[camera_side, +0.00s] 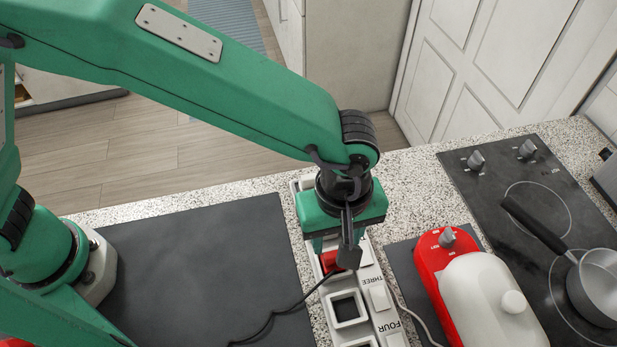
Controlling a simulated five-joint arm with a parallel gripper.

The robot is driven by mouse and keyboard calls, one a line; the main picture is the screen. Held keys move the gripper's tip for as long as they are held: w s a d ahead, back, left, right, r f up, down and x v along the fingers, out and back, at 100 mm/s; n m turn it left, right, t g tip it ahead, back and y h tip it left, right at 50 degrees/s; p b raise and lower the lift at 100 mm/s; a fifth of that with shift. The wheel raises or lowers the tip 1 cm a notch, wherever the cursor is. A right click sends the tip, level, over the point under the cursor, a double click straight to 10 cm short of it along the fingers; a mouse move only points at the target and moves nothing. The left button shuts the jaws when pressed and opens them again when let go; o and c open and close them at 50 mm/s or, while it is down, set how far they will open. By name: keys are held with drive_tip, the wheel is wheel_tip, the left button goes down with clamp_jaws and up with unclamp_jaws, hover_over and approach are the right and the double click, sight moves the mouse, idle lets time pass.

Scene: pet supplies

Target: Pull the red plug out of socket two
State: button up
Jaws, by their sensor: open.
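The red plug (329,262) sits at the white power strip (383,319), on the far side of the empty socket beside the label THREE. A dark cord (291,308) runs from it to the lower left. My gripper (335,258) points down right over the plug, with its fingers about the plug. It is open. The fingers and gripper body hide part of the plug and the socket under it, so its label does not show.
A dark mat (200,270) lies left of the strip. Right of it stand a red and white appliance (480,296) with a pale cord, and a black hob (540,200) with a grey pan (597,283). Speckled counter (410,180) is bare behind the strip.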

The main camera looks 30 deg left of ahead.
sight(334, 254)
drive_tip(key=shift+f, duration=3.2)
drive_tip(key=c, duration=0.7)
drive_tip(key=shift+c, duration=0.2)
drive_tip(key=shift+r, duration=0.15)
drive_tip(key=shift+r, duration=2.15)
